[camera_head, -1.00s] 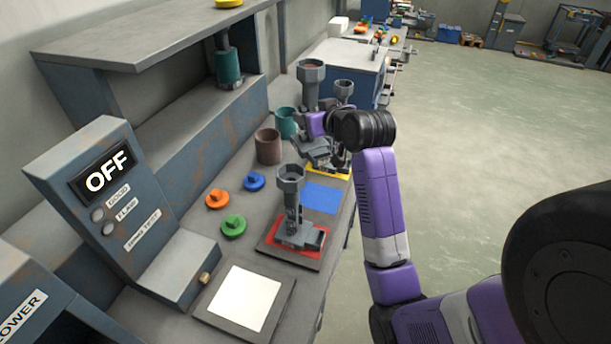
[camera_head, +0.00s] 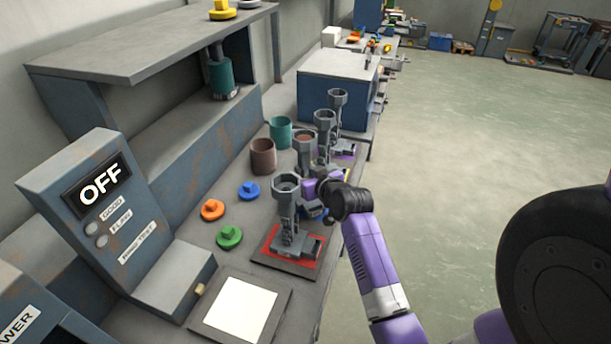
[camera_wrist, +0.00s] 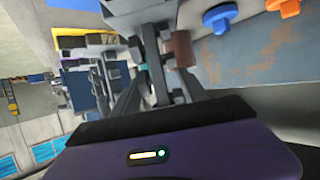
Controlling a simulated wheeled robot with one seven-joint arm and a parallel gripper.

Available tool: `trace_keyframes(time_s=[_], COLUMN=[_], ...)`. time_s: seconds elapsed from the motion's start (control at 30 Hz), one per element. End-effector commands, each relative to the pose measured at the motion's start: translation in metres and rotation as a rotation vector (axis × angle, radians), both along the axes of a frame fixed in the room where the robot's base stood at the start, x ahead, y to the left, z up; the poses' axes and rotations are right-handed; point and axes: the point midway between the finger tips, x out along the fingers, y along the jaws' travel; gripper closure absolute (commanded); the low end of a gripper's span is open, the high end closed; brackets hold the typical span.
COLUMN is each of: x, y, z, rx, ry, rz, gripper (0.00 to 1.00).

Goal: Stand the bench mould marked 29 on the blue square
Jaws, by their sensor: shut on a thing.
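My gripper (camera_head: 314,187) is shut on a grey mould (camera_head: 304,150) with a round cup on top. It holds the mould roughly upright just behind the mould on the red square, around the blue square's place. The blue square (camera_head: 319,216) is mostly hidden; only a sliver seems to show. I cannot tell whether the held mould's base touches it. In the wrist view, my fingers (camera_wrist: 150,85) close around a grey stem (camera_wrist: 150,40). No number 29 is readable on any mould.
A similar mould (camera_head: 288,208) stands on the red square (camera_head: 268,243) close in front. Two more moulds (camera_head: 325,125) (camera_head: 338,105) stand behind. Brown (camera_head: 263,157) and teal (camera_head: 281,131) cups and blue, orange and green knobs (camera_head: 229,237) are left. A white panel (camera_head: 240,310) is nearest.

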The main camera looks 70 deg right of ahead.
Motion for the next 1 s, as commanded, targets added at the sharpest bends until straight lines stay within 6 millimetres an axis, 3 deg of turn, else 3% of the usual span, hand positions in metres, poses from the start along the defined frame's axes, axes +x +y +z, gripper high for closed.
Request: trace_keyframes(time_s=[0.47, 0.5, 0.57, 0.6, 1.0], x=[0.0004, 0.0001, -0.0001, -0.0001, -0.0017], y=[-0.0004, 0.0001, 0.0001, 0.0001, 0.0014], z=[-0.0088, -0.0096, -0.0094, -0.0094, -0.0056], rx=[-0.003, 0.000, 0.000, 0.000, 0.000], ry=[-0.004, -0.001, -0.001, -0.001, -0.001], rz=[0.000, 0.000, 0.000, 0.000, -0.001], gripper=[1.00, 0.42, 0.31, 0.27, 0.27])
